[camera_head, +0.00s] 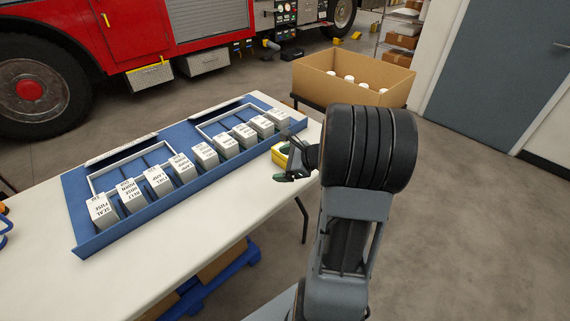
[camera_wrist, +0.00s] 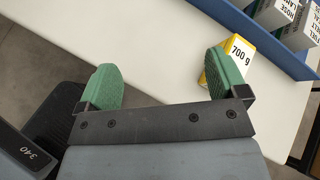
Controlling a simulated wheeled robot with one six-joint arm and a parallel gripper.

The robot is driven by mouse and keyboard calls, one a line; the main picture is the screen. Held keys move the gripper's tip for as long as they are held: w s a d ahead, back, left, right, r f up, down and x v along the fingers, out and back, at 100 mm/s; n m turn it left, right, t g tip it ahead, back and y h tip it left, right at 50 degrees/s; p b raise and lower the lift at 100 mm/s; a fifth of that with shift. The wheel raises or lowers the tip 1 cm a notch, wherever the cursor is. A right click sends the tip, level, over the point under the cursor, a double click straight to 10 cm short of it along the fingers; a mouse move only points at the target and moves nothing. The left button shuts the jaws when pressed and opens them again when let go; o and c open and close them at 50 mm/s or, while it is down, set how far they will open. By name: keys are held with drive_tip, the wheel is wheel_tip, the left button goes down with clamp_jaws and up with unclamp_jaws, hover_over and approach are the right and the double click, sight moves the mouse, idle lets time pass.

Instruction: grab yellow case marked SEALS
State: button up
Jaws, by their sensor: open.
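A yellow case (camera_head: 280,156) stands at the right edge of the white table, partly hidden behind my gripper (camera_head: 291,170).
A blue tray (camera_head: 80,215) with several labelled white boxes (camera_head: 205,154) fills much of the white table (camera_head: 170,262). A cardboard box (camera_head: 375,104) with white-topped items stands behind my arm. A red fire truck (camera_head: 120,35) is at the back. Floor at right is clear.

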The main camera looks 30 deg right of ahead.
sight(285, 157)
drive_tip(key=d+f+m+t+h+b, duration=0.1)
drive_tip(key=d+f+m+t+h, duration=0.3)
drive_tip(key=d+m, duration=0.6)
drive_tip(key=shift+n, duration=0.6)
drive_tip(key=w+f, duration=0.1)
drive_tip(key=w, duration=0.1)
drive_tip(key=w+d+f, duration=0.1)
drive_tip(key=w, duration=0.1)
drive_tip(key=w+f, duration=0.2)
drive_tip(key=shift+w+d+b, duration=0.15)
drive_tip(key=shift+d+b, duration=0.05)
drive_tip(key=shift+b, duration=0.1)
drive_tip(key=shift+x, duration=3.2)
drive_tip(key=shift+a+r, duration=0.1)
drive_tip(key=shift+c, duration=0.2)
drive_tip(key=c, duration=1.4)
drive_tip(key=shift+r, duration=0.1)
drive_tip(key=shift+c, duration=0.2)
drive_tip(key=shift+r, duration=0.1)
